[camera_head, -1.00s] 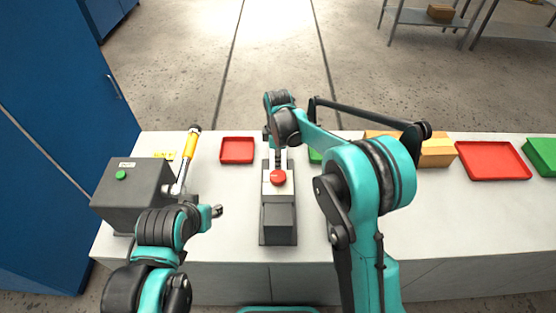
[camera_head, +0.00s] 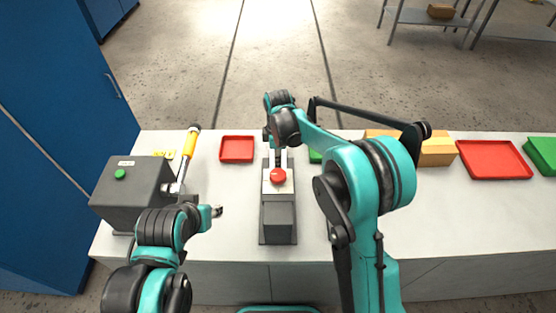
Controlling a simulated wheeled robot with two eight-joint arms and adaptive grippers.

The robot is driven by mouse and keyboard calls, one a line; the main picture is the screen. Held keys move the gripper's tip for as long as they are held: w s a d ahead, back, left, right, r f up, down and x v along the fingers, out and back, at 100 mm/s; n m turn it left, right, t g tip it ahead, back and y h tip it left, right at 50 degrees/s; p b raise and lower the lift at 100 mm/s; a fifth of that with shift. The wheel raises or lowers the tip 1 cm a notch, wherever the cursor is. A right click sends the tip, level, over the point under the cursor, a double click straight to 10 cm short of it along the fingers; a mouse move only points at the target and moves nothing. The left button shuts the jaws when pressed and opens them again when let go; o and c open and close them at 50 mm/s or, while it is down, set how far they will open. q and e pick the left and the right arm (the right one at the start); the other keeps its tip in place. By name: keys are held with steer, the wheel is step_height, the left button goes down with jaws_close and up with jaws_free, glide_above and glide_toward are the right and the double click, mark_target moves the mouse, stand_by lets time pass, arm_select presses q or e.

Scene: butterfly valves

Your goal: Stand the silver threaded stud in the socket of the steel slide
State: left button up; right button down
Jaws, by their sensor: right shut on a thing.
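The steel slide shows as a pale plate (camera_head: 269,187) on a grey fixture in the middle of the bench. My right gripper (camera_head: 279,165) points down over the far end of this plate, behind a red knob (camera_head: 278,176). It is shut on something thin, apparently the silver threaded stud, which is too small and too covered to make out. I cannot see the socket or tell whether the stud touches it. My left gripper (camera_head: 217,211) hangs over the bench to the left of the fixture, pointing right; its jaws are too small to read.
A grey box with a green button (camera_head: 120,174) and a yellow-handled lever (camera_head: 190,142) stands at the left. A red tray (camera_head: 237,149) lies behind. Orange boxes (camera_head: 437,152), a larger red tray (camera_head: 494,160) and a green bin (camera_head: 542,153) are at the right.

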steer(key=shift+f+b, duration=0.55)
steer(key=shift+f, duration=0.1)
stand_by(0.8)
steer(key=c, duration=1.5)
jaws_free()
steer(key=shift+o, duration=0.2)
